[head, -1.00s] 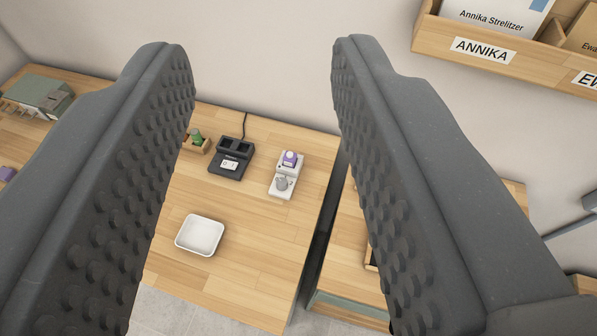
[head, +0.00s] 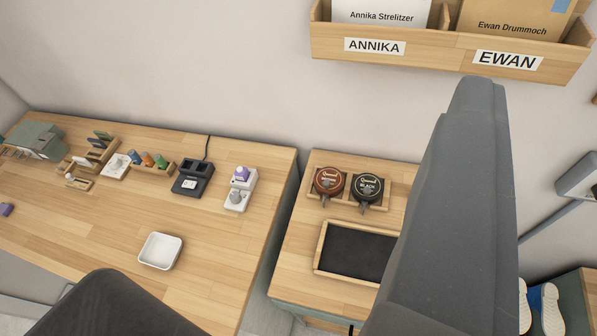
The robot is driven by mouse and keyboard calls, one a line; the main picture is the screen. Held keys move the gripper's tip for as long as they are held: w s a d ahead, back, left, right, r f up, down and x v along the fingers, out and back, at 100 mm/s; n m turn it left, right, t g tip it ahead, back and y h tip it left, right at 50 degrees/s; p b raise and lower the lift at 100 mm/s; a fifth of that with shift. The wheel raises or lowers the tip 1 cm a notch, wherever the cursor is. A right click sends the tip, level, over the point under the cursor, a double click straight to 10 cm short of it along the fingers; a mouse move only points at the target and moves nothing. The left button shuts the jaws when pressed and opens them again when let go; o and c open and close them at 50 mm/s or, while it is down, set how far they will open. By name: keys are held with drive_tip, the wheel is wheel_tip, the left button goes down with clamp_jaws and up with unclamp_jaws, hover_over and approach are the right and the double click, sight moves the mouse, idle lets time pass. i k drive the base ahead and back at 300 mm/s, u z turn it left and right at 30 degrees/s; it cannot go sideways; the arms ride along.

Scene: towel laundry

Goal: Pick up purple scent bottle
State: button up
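A small purple and white bottle (head: 241,174) sits in the top of a white device (head: 236,199) on the left wooden table, near its right back edge. A second purple object (head: 6,209) shows at the far left edge; it is too small to identify. My gripper (head: 292,182) is open and empty in the foreground. One dark finger rises at the right and the other shows at the bottom left. Both are apart from the bottle, which lies well beyond them.
A white tray (head: 160,251) and a black charger (head: 193,178) stand on the left table. Across a gap, another table holds two round tins and a dark-lined tray (head: 318,246). A wooden letter rack (head: 424,45) hangs on the wall above. The left table's front is mostly clear.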

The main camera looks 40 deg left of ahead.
sight(241, 174)
drive_tip(key=z, duration=2.05)
drive_tip(key=k, duration=2.35)
drive_tip(key=u, duration=1.75)
drive_tip(key=i, duration=1)
